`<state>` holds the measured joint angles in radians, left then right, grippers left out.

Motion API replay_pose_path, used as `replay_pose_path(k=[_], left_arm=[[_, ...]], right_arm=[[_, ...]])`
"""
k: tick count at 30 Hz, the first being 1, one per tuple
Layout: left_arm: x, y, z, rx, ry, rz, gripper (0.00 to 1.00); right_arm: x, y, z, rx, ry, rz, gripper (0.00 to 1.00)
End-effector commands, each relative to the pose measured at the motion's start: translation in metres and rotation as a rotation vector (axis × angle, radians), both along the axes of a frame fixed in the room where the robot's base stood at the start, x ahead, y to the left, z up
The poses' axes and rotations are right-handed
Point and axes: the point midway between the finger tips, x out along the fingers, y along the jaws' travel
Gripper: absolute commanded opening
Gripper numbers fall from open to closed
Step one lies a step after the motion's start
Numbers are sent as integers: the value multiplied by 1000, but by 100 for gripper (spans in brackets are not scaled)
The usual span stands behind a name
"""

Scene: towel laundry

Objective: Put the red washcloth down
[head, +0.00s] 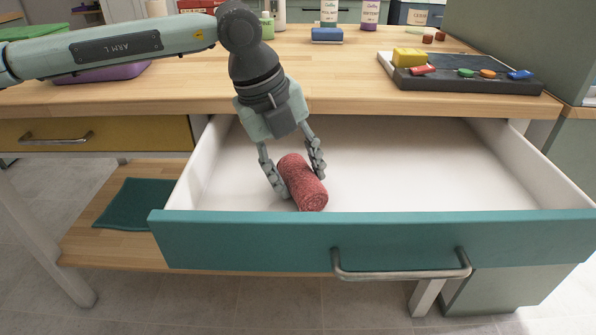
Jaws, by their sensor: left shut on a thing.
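The red washcloth (303,183) is a rolled, textured cylinder at the left part of the open drawer, close behind its teal front. My left gripper (297,182) points down into the drawer with its two fingers on either side of the roll, shut on it. I cannot tell whether the roll touches the drawer floor. The drawer (400,165) has white inner walls and is otherwise empty. My right gripper is not in view.
The wooden worktop (340,75) lies above the drawer, with a dark tray (470,84) of small coloured pieces at right. A teal cloth (135,203) lies on the lower shelf. The drawer's right side is clear.

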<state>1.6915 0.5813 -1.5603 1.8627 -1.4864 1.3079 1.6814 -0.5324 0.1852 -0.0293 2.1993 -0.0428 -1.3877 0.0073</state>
Motion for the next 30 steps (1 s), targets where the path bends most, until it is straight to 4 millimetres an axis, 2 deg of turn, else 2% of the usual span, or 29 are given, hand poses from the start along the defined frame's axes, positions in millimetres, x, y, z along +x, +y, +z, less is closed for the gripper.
replay_pose_path(k=[3,4,9,20,22,30], left_arm=[[0,0,-2,0,0,0,18],[0,0,-1,0,0,0,46],[0,0,-1,0,0,0,65],[0,0,2,0,0,0,65],[0,1,6,-1,-1,0,65],[-6,16,60,-3,-4,1,65]], right_arm=[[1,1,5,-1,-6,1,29],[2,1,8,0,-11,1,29],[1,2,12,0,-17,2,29],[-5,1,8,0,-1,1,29],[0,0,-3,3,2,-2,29],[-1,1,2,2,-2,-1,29]])
